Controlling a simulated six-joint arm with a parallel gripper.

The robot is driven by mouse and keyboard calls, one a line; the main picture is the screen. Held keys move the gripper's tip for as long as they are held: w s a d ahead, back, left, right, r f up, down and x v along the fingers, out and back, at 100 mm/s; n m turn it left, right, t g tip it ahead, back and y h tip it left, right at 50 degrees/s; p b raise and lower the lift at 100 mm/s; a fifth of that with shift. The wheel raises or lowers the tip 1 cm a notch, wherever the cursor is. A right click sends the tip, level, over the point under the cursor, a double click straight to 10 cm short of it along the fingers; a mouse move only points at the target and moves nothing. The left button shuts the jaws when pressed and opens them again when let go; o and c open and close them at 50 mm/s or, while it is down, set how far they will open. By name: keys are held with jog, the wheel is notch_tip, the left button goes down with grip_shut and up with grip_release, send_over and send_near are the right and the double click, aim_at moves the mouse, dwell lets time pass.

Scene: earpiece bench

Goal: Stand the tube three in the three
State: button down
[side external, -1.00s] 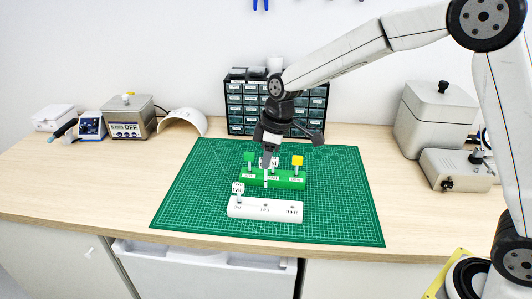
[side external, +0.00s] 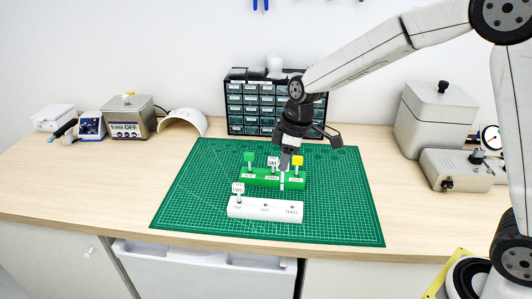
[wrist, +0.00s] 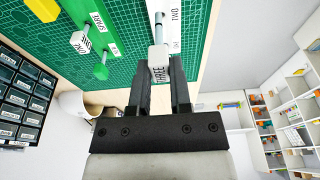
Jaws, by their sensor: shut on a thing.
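My gripper (side external: 287,160) is shut on the tube three, which has a white cap (wrist: 158,62) reading THREE. The tube's pale body (side external: 282,181) hangs upright below the fingers, in front of the green rack in the side view. The white block (side external: 265,211) lies nearer the front of the mat, with labelled holes in a row. Its right-hand hole (side external: 292,207), by the label THREE, looks empty. A tube with a white cap reading TWO (side external: 238,188) stands at the block's left end. The held tube is apart from the block.
The green rack (side external: 260,180) holds a green-capped tube (side external: 249,157), a white-capped one (side external: 273,162) and a yellow-capped one (side external: 297,161), close to my gripper. Drawers (side external: 250,105) stand behind. The green mat (side external: 345,205) is clear to the right.

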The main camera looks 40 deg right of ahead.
jog(key=shift+s+d+f, duration=0.2)
jog(key=shift+s+d, duration=0.8)
jog(key=shift+s, duration=0.15)
jog(key=shift+f, duration=0.15)
jog(key=shift+s+d+x, duration=0.15)
jog(key=shift+x, duration=0.9)
jog(key=shift+s+d+x, duration=0.15)
jog(key=shift+x, duration=0.85)
jog(key=shift+s+x, duration=0.2)
jog(key=shift+x, duration=1.2)
jog(key=shift+d+f, duration=0.1)
jog(key=shift+d, duration=0.05)
jog(key=shift+c, duration=2.3)
grip_release()
